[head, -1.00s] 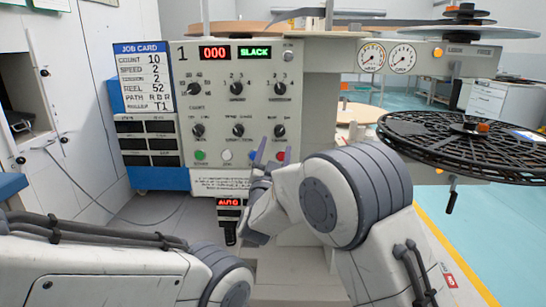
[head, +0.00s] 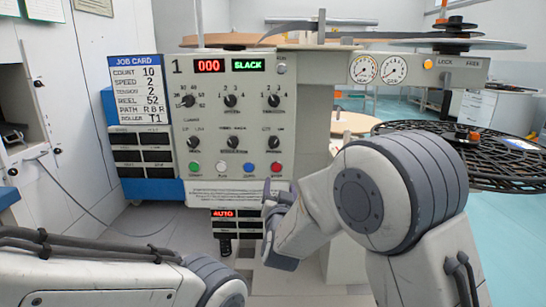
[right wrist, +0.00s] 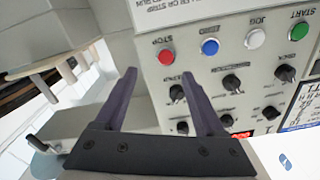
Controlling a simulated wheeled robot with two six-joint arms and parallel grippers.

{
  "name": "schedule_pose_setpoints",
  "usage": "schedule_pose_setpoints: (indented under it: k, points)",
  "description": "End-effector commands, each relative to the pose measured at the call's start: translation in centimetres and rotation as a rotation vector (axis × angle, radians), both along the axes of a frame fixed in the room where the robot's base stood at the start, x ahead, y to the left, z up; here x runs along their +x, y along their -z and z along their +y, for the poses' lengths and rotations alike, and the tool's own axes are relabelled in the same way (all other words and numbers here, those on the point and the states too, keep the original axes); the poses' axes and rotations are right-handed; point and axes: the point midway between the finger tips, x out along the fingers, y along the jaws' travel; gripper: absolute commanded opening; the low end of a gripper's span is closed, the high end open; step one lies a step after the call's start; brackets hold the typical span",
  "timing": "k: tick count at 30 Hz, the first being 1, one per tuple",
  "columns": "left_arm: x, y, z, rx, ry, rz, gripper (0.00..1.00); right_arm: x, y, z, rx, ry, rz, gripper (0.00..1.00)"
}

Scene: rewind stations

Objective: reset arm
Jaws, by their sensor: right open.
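The grey control panel (head: 215,125) stands ahead of me, with a red "000" display (head: 209,66) and a green "SLACK" display (head: 248,65). Below its black knobs are green, white, blue and red buttons; the red stop button (head: 276,168) also shows in the right wrist view (right wrist: 166,57). My right gripper (head: 271,192) is just below the red button. In the right wrist view its two fingers (right wrist: 159,76) are apart with nothing between them. A small red "AUTO" display (head: 223,213) is below the panel. My left arm shows at lower left; its gripper is out of view.
A job card (head: 138,88) is at the panel's left. Two gauges (head: 379,69) are at its upper right. A large black spoked reel (head: 500,165) juts out at right, behind my right arm. White cabinets stand at left; open floor lies at right.

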Motion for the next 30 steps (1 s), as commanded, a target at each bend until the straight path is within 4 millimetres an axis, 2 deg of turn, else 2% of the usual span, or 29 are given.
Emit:
schedule_pose_setpoints:
  k: [1,5,9,12,18,28,29,30]
  points:
    - [0.0,0.0,0.0,0.000,0.000,0.000,0.50,-0.4,1.3,-1.7,-0.023,-0.022,0.098,0.71]
    - [0.0,0.0,0.0,0.000,0.000,0.000,0.50,-3.6,6.2,-5.2,-0.092,-0.097,0.391,0.71]
    - [0.0,0.0,0.0,0.000,0.000,0.000,0.50,-9.3,10.9,-8.9,-0.158,-0.152,0.691,0.71]
    - [0.0,0.0,0.0,0.000,0.000,0.000,0.50,-13.1,13.0,-11.0,-0.189,-0.174,0.850,0.71]
    - [0.0,0.0,0.0,0.000,0.000,0.000,0.50,-19.3,15.5,-13.9,-0.227,-0.194,1.075,0.71]
    - [0.0,0.0,0.0,0.000,0.000,0.000,0.50,-27.6,17.3,-17.2,-0.262,-0.204,1.345,0.71]
    - [0.0,-0.1,0.0,0.000,0.000,0.000,0.50,-28.1,17.1,-17.0,-0.270,-0.215,1.358,0.71]
    - [0.0,-0.3,0.0,0.000,0.000,0.000,0.50,-28.1,16.6,-16.0,-0.289,-0.243,1.353,0.71]
